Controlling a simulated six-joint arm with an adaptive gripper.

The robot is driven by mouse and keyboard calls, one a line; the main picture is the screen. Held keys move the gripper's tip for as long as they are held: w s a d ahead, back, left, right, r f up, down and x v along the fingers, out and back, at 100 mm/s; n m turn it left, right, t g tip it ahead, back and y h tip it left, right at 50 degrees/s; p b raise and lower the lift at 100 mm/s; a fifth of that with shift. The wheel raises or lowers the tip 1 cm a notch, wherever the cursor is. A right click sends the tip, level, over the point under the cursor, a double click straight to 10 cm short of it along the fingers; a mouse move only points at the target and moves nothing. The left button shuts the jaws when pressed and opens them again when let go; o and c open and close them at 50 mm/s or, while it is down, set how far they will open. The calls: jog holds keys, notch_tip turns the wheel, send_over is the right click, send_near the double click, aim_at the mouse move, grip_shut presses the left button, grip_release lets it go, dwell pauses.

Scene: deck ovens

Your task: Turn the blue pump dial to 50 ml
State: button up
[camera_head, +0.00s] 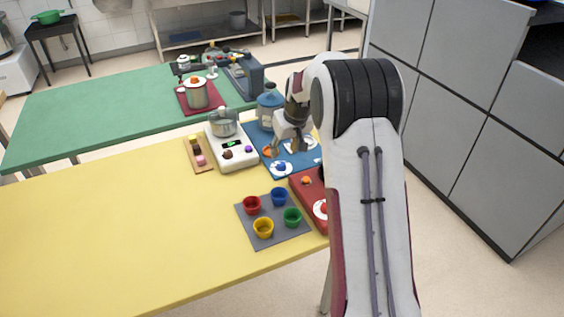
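A blue pump bottle (269,112) stands at the back of a blue mat (264,138). A round white dial plate with a blue knob (281,168) lies at the front of this mat; its scale is too small to read. My gripper (289,150) points down over the mat, behind and slightly right of the blue knob. Its fingers look spread, with nothing visible between them. I cannot tell how high it is. An orange knob (267,151) is just left of it. White surfaces right of the fingers are partly hidden by my gripper and arm.
A white scale with a pot (223,124) stands left of the mat. A grey mat (246,222) with several coloured cups and a red mat (300,189) lie in front. The yellow table (110,220) is clear on the left.

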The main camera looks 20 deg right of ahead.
aim_at(281, 164)
jog(key=shift+w+d+f, duration=0.25)
jog(key=shift+f, duration=0.2)
jog(key=shift+w+d+f, duration=0.2)
jog(key=shift+d+f, duration=0.05)
jog(key=shift+f, duration=0.15)
jog(key=shift+x, duration=3.9)
jog(key=c, duration=1.1)
